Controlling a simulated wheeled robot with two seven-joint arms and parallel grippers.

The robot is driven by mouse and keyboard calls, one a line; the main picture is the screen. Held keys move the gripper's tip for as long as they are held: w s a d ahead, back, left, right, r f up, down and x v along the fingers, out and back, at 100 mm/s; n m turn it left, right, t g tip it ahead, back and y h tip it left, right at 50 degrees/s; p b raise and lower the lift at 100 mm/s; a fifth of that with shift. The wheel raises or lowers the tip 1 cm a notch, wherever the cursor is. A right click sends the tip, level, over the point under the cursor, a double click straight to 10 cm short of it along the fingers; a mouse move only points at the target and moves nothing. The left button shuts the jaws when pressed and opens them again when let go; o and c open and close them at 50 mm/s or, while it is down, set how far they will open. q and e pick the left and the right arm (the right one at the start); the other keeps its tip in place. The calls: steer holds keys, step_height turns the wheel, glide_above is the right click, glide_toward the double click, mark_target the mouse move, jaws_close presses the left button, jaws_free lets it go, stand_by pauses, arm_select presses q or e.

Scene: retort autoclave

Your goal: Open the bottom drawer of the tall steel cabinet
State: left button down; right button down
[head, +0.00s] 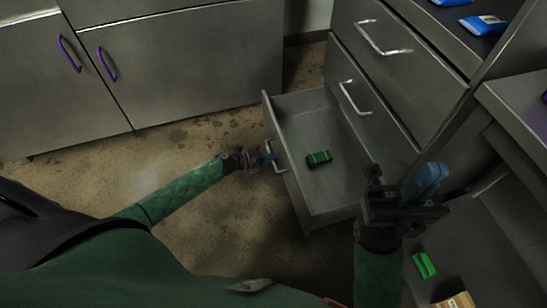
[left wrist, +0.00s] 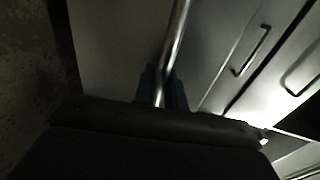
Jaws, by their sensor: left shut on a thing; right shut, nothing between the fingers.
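The tall steel cabinet (head: 393,90) stands at the upper right in the head view. Its bottom drawer (head: 330,212) is pulled out, and a green packet (head: 319,158) lies inside it. My left gripper (head: 270,157) is shut on the drawer's bar handle (head: 281,168). In the left wrist view the bright handle bar (left wrist: 175,50) runs down between the blue fingers (left wrist: 160,88). My right gripper (head: 425,182) is shut and empty, apart from the handle, at the right of the open drawer.
Two closed drawers with handles (head: 383,38) (head: 354,98) are above the open one. Low cupboards (head: 190,65) with purple handles stand at the left. A lower surface at the right holds another green packet (head: 424,264) and a brown box (head: 458,301). The floor left of the drawer is clear.

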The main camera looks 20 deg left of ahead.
arm_select(q)
steer(key=c, duration=1.5)
jaws_free()
steer(key=shift+c, duration=0.2)
steer(key=shift+a, duration=0.1)
steer(key=p+v, duration=0.1)
steer(key=v, duration=0.6)
steer(key=shift+s+a, duration=0.25)
